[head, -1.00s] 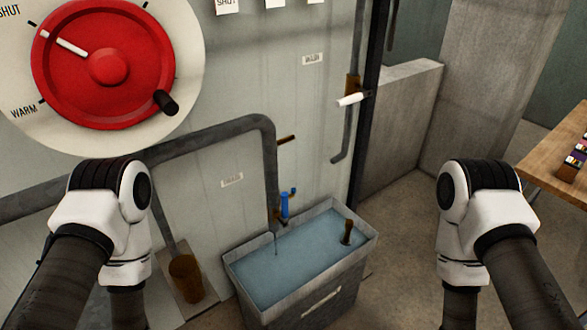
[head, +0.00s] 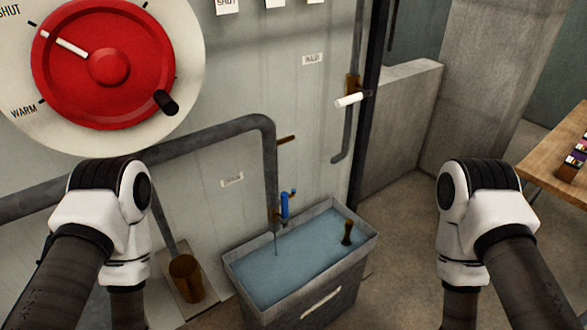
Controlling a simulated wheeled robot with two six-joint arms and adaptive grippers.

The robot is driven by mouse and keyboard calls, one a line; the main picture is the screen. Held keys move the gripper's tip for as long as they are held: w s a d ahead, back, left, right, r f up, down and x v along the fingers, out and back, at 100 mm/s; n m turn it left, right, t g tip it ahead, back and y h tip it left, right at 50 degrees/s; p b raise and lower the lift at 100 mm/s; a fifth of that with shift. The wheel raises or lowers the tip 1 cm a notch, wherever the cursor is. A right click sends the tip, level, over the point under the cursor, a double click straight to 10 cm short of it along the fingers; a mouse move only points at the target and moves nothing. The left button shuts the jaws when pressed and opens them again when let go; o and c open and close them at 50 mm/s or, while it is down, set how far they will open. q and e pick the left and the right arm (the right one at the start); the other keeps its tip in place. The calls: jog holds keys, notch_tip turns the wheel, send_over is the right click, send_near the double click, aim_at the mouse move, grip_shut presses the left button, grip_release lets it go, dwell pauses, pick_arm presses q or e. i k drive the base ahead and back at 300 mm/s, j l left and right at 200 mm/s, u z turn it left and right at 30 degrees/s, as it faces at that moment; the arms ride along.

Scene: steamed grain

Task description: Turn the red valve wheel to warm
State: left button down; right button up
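The red valve wheel (head: 70,88) is at the upper left of the head view, on a round cream dial plate (head: 180,110). Its white pointer line (head: 64,44) points up and left, between the SHUT and WARM marks and nearer SHUT. A dark knob handle (head: 166,103) sticks out at the wheel's lower right. My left arm comes in at the lower left, below the dial, and my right arm at the lower right. Both bend down out of the picture, so neither gripper shows. Nothing of mine touches the wheel.
A grey pipe (head: 215,133) runs below the dial. A blue-handled tap (head: 285,206) stands over a water-filled trough (head: 312,310). A brown bucket (head: 186,282) stands beside my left arm. A white-handled lever (head: 350,100) is on the wall. A wooden table (head: 550,140) is at the right.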

aim_at(100, 65)
jog(key=k+l+u, duration=0.15)
jog(key=u, duration=0.2)
jog(key=k+l+u, duration=0.1)
jog(key=k+u, duration=0.25)
